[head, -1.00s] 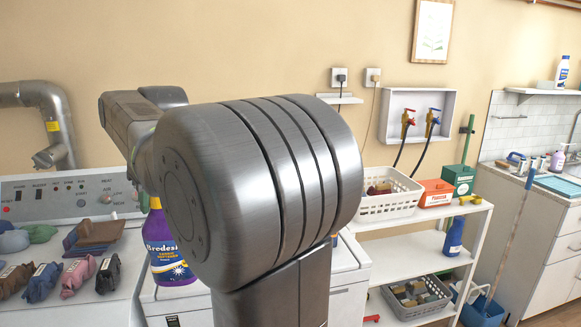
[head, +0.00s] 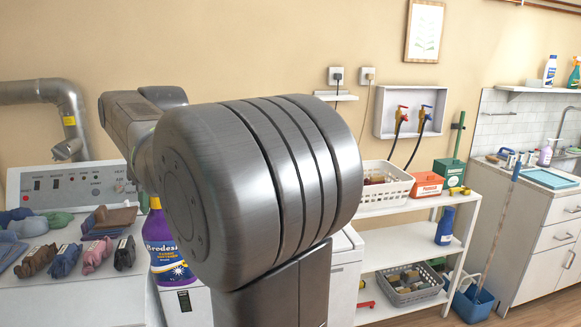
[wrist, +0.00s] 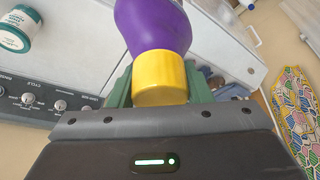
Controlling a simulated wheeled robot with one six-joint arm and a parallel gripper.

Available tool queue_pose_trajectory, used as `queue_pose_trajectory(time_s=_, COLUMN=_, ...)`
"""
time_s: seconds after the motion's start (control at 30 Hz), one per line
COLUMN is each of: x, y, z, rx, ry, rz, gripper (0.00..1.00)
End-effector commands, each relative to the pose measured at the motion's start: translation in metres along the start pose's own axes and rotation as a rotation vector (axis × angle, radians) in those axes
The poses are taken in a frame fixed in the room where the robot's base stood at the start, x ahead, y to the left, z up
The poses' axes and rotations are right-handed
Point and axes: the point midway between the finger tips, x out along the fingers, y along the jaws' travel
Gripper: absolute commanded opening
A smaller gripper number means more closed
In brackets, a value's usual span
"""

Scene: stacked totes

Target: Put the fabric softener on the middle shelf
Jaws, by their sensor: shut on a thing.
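The fabric softener is a purple bottle (head: 166,243) with a yellow cap, upright in the head view beside my arm. The wrist view shows its yellow cap (wrist: 160,75) between the green fingers of my gripper (wrist: 160,88), which is shut on it. My gripper is mostly hidden by my arm in the head view. The white shelf unit stands to the right, apart from the bottle. Its middle shelf (head: 395,247) holds a blue bottle (head: 445,226) at the right end; its left and centre are bare.
The top shelf carries a white basket (head: 385,192), a red-orange box (head: 427,184) and a green box (head: 449,171). A grey crate (head: 408,289) is on the bottom shelf. Rolled socks (head: 97,254) lie on the left washer. A blue bucket (head: 473,302) with a mop stands right of the shelves.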

Motion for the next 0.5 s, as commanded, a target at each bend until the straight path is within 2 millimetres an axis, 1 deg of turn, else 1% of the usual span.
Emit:
queue_pose_trajectory(time_s=0.37, x=0.016, y=0.018, z=0.003, rx=0.05, ry=0.0, rz=0.025, gripper=0.0)
queue_pose_trajectory(time_s=0.5, x=0.03, y=0.031, z=0.008, rx=0.091, ry=-0.003, rz=0.042, gripper=0.0)
